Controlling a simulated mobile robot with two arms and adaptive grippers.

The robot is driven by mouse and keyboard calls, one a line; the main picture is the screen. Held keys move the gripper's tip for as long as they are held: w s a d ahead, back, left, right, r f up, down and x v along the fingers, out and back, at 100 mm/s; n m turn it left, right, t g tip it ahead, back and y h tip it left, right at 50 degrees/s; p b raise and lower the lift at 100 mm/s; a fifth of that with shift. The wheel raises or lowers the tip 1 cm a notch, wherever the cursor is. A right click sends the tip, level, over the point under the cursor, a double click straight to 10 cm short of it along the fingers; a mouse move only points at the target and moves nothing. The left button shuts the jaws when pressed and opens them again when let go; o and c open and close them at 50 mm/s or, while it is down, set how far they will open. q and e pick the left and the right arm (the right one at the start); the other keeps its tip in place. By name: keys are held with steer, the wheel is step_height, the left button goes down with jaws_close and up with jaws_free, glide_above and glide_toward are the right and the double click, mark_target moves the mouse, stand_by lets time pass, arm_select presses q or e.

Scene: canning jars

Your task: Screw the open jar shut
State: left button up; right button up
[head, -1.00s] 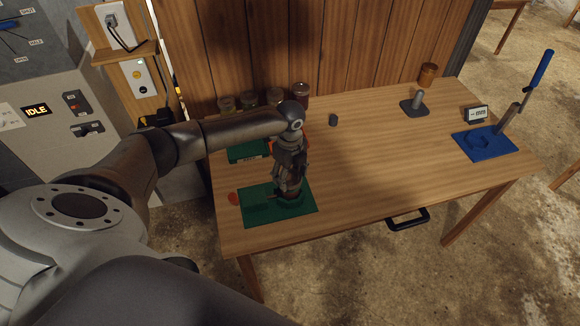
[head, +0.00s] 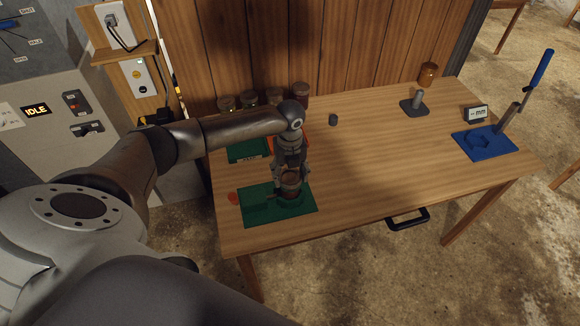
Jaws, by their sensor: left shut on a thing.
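A jar (head: 291,190) with reddish-brown contents stands upright in a round holder on a green mat (head: 255,213) at the table's near left. My left gripper (head: 291,176) points down over the jar and is shut at its top. The lid there is mostly hidden by the fingers, so I cannot tell how it sits on the rim. My right gripper is not in view.
Several filled jars (head: 301,92) stand at the back left, near a green tray (head: 247,151). A small red thing (head: 233,198) lies at the green mat's left edge. A blue fixture (head: 485,143) with a lever stands at the right. The table's middle is mostly clear.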

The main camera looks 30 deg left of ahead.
arm_select(q)
steer(key=shift+w+r, duration=0.1)
steer(key=shift+r, duration=0.05)
steer(key=m, duration=0.4)
steer(key=shift+m, duration=0.3)
steer(key=m, duration=0.4)
steer(key=shift+m+b, duration=0.3)
steer(key=shift+b, duration=0.1)
